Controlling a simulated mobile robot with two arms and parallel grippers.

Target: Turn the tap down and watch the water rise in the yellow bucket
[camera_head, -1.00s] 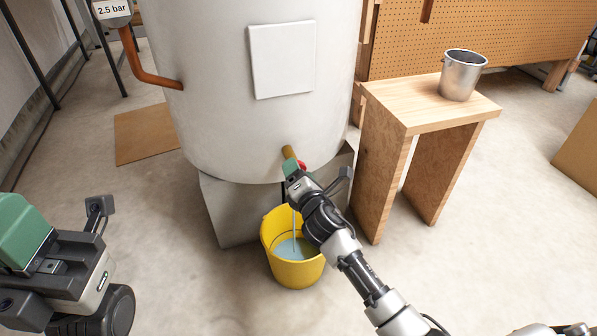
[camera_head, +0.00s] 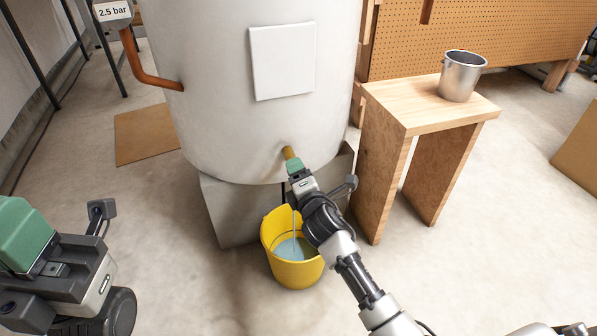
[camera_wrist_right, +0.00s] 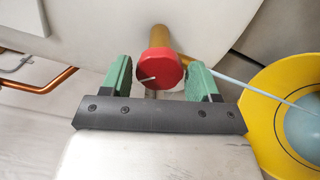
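The brass tap (camera_head: 288,153) sticks out low on the big pale tank, and its red knob (camera_wrist_right: 160,70) shows in the right wrist view. My right gripper (camera_head: 294,166) is at the tap and hides the knob in the head view. In the wrist view its green fingers stand apart on either side of the knob, with a narrow gap at the left finger. A thin stream of water (camera_wrist_right: 250,88) runs into the yellow bucket (camera_head: 292,274). Water (camera_head: 292,250) stands inside it below the rim. My left gripper (camera_head: 28,235) is at the lower left, partly cut off.
The pale tank (camera_head: 220,100) stands on a grey block (camera_head: 228,215) behind the bucket. A wooden bench (camera_head: 415,115) with a metal bucket (camera_head: 461,78) stands to the right. A sign (camera_head: 112,11) reads 2.5 bar. The floor left of the yellow bucket is clear.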

